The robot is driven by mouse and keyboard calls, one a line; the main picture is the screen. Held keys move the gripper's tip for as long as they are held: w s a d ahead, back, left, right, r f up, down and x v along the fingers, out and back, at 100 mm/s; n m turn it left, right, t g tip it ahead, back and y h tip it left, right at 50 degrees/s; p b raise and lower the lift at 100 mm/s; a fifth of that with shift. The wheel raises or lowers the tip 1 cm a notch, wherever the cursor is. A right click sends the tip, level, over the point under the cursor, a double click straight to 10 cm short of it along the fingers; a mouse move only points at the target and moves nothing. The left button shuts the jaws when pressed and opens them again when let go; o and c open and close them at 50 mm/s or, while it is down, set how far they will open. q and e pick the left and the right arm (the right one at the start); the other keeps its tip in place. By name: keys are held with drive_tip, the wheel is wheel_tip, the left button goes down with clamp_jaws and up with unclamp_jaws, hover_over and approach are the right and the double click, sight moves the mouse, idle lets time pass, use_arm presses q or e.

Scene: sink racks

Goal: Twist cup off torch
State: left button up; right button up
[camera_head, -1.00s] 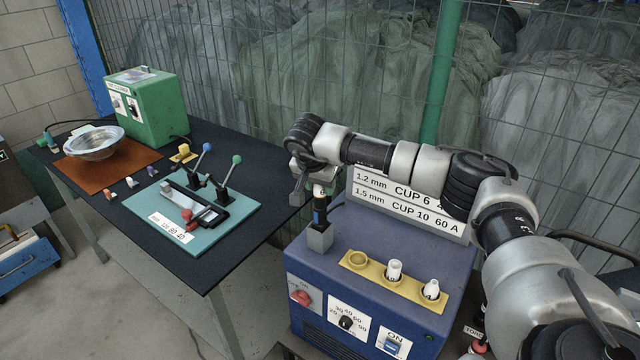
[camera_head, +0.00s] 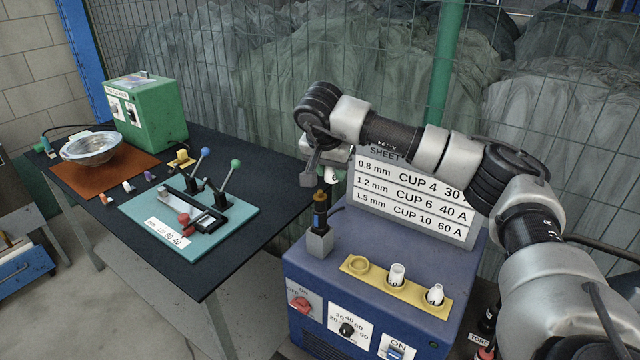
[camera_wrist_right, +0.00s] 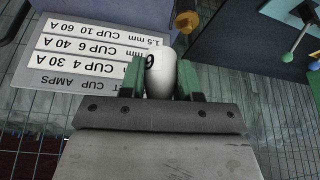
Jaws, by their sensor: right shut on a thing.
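The torch (camera_head: 319,216) stands upright in a grey block holder (camera_head: 319,243) on the blue welding machine. Its upper end is bare and shows a yellow-orange part. A white cup (camera_head: 332,176) is held a little above the torch, apart from it. My right gripper (camera_head: 324,166) is shut on this cup. In the right wrist view the cup (camera_wrist_right: 160,76) sits between the green fingers and bears a dark mark like a 6. My left gripper is not in view.
A yellow rack (camera_head: 372,283) on the machine holds two white cups (camera_head: 397,274) (camera_head: 435,294) and has an empty left ring. A sheet-and-cup chart (camera_head: 412,198) stands behind. A dark table (camera_head: 255,262) with a teal fixture (camera_head: 150,222) and a metal bowl (camera_head: 92,148) is at left.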

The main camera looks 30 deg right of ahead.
drive_tip(key=s+d+r+p, duration=0.1)
drive_tip(key=s+r+p, duration=0.3)
drive_tip(key=s+r, duration=0.4)
drive_tip(key=shift+d+r, duration=0.2)
drive_tip(key=shift+r, duration=1.45)
